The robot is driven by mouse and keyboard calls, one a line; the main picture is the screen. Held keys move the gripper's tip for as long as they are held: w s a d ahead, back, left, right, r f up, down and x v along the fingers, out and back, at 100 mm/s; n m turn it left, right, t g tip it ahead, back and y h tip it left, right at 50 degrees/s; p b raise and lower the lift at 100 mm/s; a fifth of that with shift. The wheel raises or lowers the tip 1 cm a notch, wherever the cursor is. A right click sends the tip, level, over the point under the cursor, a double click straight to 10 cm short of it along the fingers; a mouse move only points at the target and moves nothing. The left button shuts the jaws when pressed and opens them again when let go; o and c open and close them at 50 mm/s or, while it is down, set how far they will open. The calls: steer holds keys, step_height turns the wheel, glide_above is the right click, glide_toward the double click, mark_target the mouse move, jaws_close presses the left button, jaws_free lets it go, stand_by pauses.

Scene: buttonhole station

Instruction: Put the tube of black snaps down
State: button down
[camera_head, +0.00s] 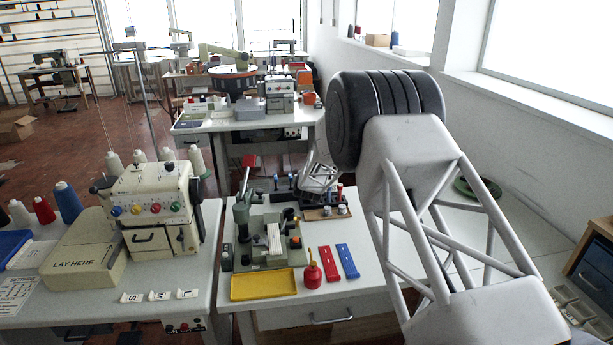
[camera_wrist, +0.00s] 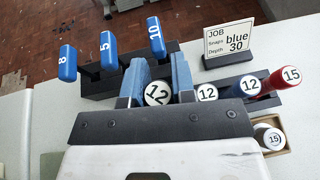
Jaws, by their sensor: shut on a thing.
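In the wrist view my gripper (camera_wrist: 158,75) is shut on a tube with a white "12" end (camera_wrist: 157,94), its dark edge showing between the two fingers. Its body is mostly hidden, so whether it touches the rack or table cannot be told. To its right stand another tube marked 12 (camera_wrist: 206,92), a blue tube marked 12 (camera_wrist: 250,86) and a red tube marked 15 (camera_wrist: 290,77), along a dark rack (camera_wrist: 228,72). In the head view my gripper (camera_head: 320,178) is small, at the table's back, partly hidden by my arm.
Blue-handled pieces marked 8 (camera_wrist: 67,63), 5 (camera_wrist: 108,50) and 10 (camera_wrist: 155,35) stand left of the tubes. A job card (camera_wrist: 230,41) is behind. A white "15" end (camera_wrist: 272,138) sits in a wooden box. A green press (camera_head: 243,215) and yellow tray (camera_head: 263,285) stand nearer.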

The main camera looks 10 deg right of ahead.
steer(key=shift+f, duration=1.65)
steer(key=shift+f, duration=0.6)
steer(key=c, duration=0.9)
jaws_free()
steer(key=shift+o, duration=0.2)
steer(key=shift+s, duration=0.15)
steer(key=shift+v, duration=3.8)
steer(key=shift+r, duration=0.15)
